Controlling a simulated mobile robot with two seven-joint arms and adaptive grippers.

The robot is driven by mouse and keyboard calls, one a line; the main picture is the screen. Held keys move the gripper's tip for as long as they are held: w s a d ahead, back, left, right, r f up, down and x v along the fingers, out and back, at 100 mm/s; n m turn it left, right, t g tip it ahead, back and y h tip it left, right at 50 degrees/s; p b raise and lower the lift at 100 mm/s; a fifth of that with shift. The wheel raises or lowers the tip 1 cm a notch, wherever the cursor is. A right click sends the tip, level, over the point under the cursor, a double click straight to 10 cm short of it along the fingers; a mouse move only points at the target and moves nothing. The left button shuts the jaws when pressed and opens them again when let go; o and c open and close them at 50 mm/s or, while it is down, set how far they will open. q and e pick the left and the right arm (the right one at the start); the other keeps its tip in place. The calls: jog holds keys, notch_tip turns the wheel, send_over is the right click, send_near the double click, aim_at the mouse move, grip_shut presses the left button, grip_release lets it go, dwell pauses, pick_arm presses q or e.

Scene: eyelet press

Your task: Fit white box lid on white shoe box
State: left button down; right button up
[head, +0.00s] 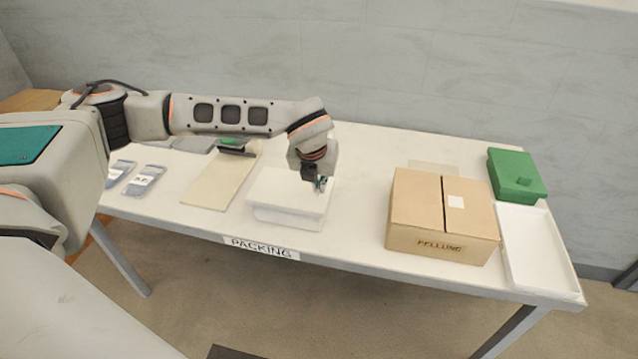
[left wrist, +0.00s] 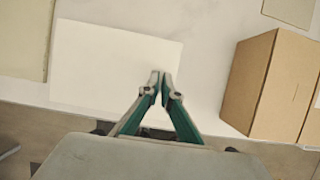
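The white shoe box (head: 285,218) stands on the table, left of the cardboard carton. A flat white lid (head: 275,187) lies over its top; the lid also fills the left middle of the left wrist view (left wrist: 105,65). I cannot tell whether it sits down evenly all round. My left gripper (head: 321,185) comes down from above at the lid's right side. In the left wrist view its fingertips (left wrist: 161,76) are nearly together at the lid's right edge, with that edge apparently pinched between them. The fingers hide part of the edge. My right gripper is out of view.
The cardboard carton (head: 425,240) stands right of the shoe box, with clear table between them. A shallow white tray (head: 545,270) and a green box (head: 515,170) are at the right end. A cream board (head: 215,185) and blue-grey packets (head: 145,180) lie to the left.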

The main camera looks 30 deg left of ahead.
pick_arm(q)
jog(key=shift+f+b, duration=0.55)
jog(key=shift+f, duration=0.6)
dwell(0.8)
jog(key=c, duration=2.2)
grip_release()
jog(key=v, duration=1.2)
